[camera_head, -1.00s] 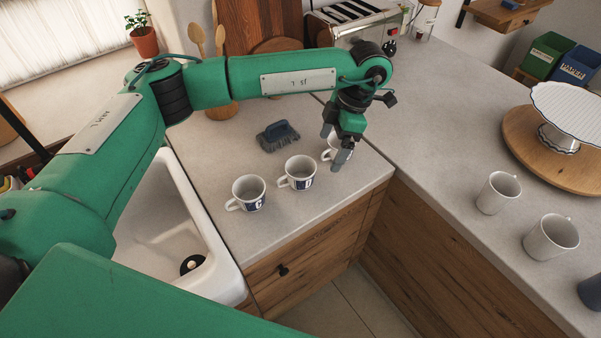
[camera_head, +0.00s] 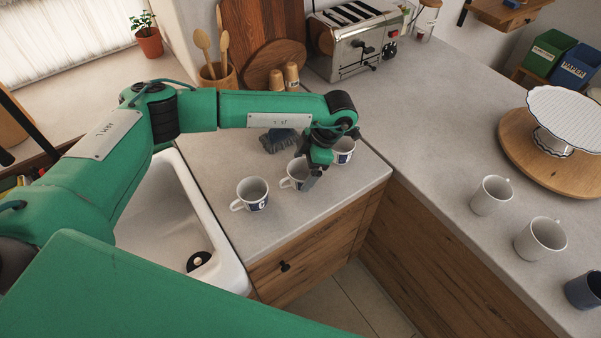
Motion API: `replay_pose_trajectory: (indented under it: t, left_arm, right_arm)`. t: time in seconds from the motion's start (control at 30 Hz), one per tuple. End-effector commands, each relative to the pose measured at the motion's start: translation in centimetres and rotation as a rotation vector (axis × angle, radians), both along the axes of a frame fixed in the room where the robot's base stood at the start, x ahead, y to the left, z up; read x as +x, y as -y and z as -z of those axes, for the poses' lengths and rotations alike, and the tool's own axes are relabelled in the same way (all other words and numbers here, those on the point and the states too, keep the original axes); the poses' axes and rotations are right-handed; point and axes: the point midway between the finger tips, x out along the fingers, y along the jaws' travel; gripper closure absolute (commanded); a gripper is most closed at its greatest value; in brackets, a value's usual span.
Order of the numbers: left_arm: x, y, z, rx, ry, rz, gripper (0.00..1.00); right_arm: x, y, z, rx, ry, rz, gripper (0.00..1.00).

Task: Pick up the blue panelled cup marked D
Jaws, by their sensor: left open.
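Three white cups with blue panels stand in a slanting row on the grey counter. The left cup (camera_head: 251,197) has a pale letter on its panel that looks like a C. The middle cup (camera_head: 291,175) is partly hidden by my left gripper (camera_head: 311,179), so its letter cannot be read. The right cup (camera_head: 345,150) stands just behind the gripper, partly covered; its letter is too small to read. My left gripper is open and points down at the right side of the middle cup. I cannot tell whether it touches. My right gripper is out of view.
A dark brush (camera_head: 277,139) lies behind the cups. A white sink (camera_head: 165,222) is at left. The counter's front edge is close to the cups. Grey mugs (camera_head: 491,195), (camera_head: 540,238) and a dark mug (camera_head: 584,290) stand on the right counter, near a cake stand (camera_head: 563,122).

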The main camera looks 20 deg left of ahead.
Motion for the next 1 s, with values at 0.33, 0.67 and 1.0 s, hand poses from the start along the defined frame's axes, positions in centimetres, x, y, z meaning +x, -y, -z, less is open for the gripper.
replay_pose_trajectory:
  t: [0.33, 0.67, 1.0]
  left_arm:
    - [-0.5, -1.0, 2.5, 0.000, -0.001, 0.000, 0.08]
    - [-0.5, -1.0, 2.4, -0.001, 0.000, 0.000, 0.45]
    - [-0.4, -0.9, 2.3, -0.001, 0.000, 0.000, 0.61]
  right_arm:
    - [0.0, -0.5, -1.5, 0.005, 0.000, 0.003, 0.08]
    - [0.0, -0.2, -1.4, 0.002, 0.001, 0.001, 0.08]
    - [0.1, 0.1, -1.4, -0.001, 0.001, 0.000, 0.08]
